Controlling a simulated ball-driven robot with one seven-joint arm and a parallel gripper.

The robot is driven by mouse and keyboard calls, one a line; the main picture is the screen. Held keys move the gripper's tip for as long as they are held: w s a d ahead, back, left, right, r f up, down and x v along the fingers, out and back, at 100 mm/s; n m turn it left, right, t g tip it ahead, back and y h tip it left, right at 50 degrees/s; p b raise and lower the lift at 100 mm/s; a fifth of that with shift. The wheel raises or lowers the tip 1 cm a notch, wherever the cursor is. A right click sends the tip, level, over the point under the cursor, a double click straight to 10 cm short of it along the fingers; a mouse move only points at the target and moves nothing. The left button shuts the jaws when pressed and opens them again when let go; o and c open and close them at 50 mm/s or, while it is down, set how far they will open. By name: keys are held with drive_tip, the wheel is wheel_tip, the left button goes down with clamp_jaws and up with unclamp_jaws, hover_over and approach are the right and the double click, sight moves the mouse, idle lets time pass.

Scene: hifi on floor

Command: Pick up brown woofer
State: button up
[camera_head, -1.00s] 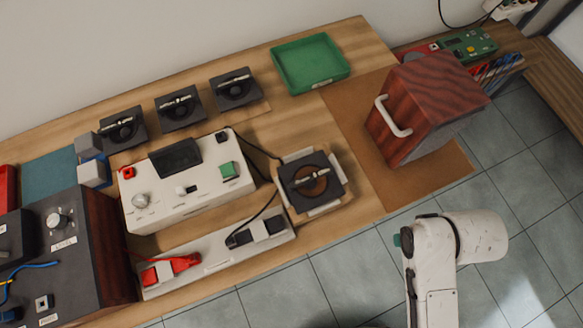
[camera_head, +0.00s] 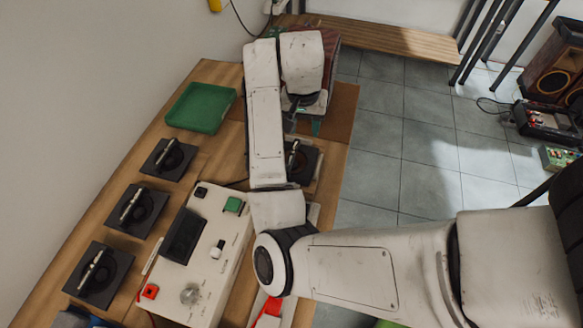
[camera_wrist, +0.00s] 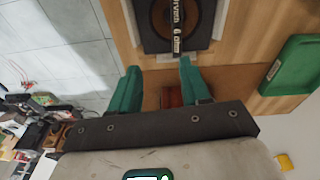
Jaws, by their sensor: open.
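In the wrist view the woofer (camera_wrist: 172,22) lies at the top, beyond my fingertips. My gripper (camera_wrist: 158,78) has two green fingers spread apart with nothing between them. It is apart from the woofer. In the head view my gripper (camera_head: 304,123) is mostly hidden behind my own arm.
Three black-coned woofers (camera_head: 168,159) lie in a row along the left. A green tray (camera_head: 202,108) is at the back left. A white tester box (camera_head: 195,255) stands in front of the brown woofer. A reddish wooden cabinet (camera_head: 325,42) is behind my wrist.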

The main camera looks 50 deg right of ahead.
drive_tip(key=a, duration=0.1)
drive_tip(key=w+a+y, duration=0.1)
drive_tip(key=m, duration=0.1)
drive_tip(key=shift+w+a+f+y, duration=0.15)
drive_tip(key=shift+a+f+y, duration=0.15)
drive_tip(key=shift+a+f, duration=0.1)
wheel_tip(320, 180, down, 5)
drive_tip(key=shift+r+b, duration=0.1)
drive_tip(key=shift+b, duration=0.75)
drive_tip(key=f, duration=0.4)
drive_tip(key=shift+w+d+f+p, duration=0.25)
drive_tip(key=shift+w+d+p, duration=0.1)
drive_tip(key=shift+p, duration=0.05)
drive_tip(key=shift+f, duration=0.55)
drive_tip(key=shift+f, duration=0.25)
clamp_jaws()
